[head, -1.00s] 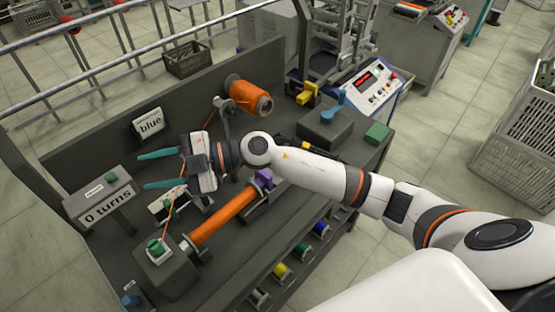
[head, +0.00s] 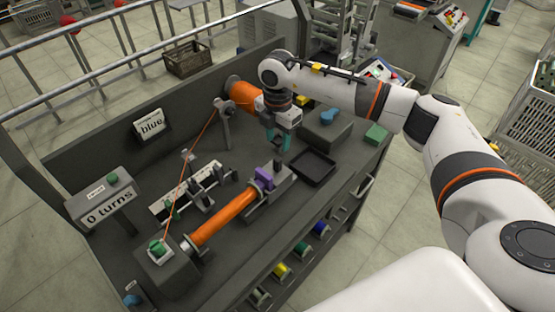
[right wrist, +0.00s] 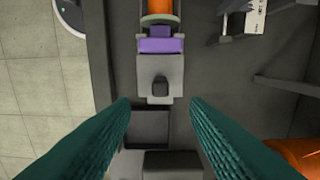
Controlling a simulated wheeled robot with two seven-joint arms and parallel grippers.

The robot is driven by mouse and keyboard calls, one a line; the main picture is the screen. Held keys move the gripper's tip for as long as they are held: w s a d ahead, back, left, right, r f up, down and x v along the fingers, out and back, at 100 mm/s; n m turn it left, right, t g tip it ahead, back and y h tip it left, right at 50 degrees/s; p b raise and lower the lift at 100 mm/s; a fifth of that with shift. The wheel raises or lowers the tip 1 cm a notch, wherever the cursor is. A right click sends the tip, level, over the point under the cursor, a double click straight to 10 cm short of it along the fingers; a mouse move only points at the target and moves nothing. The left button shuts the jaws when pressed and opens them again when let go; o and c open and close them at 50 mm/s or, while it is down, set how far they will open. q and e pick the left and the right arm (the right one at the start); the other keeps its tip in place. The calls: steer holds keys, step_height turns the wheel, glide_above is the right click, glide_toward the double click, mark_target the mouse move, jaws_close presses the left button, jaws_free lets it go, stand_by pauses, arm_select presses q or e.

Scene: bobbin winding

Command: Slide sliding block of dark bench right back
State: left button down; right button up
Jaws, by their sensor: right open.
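The dark bench (head: 225,280) carries an orange bobbin core (head: 225,217) lying along it. At the core's right end is a purple piece (head: 263,178), and behind that the grey sliding block (head: 281,178). In the right wrist view the sliding block (right wrist: 148,72) has a dark knob (right wrist: 160,86) on top, and the purple piece (right wrist: 161,46) lies against its far side. My right gripper (head: 280,154) points down over the block's end of the bench. Its teal fingers (right wrist: 160,101) are open and empty, one to each side of the knob's line. My left gripper is not in view.
A shallow black tray (head: 312,180) lies right of the block. An orange spool (head: 240,92) stands behind my right gripper, with a line running down to the green knob (head: 157,247). A grey box (head: 325,135) with a blue handle stands at the back right.

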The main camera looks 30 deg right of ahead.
mark_target(278, 159)
step_height(278, 159, down, 10)
steer(key=shift+r+p, duration=0.2)
steer(key=shift+p, duration=0.85)
steer(key=shift+a, duration=0.1)
steer(key=shift+c, duration=0.2)
jaws_close()
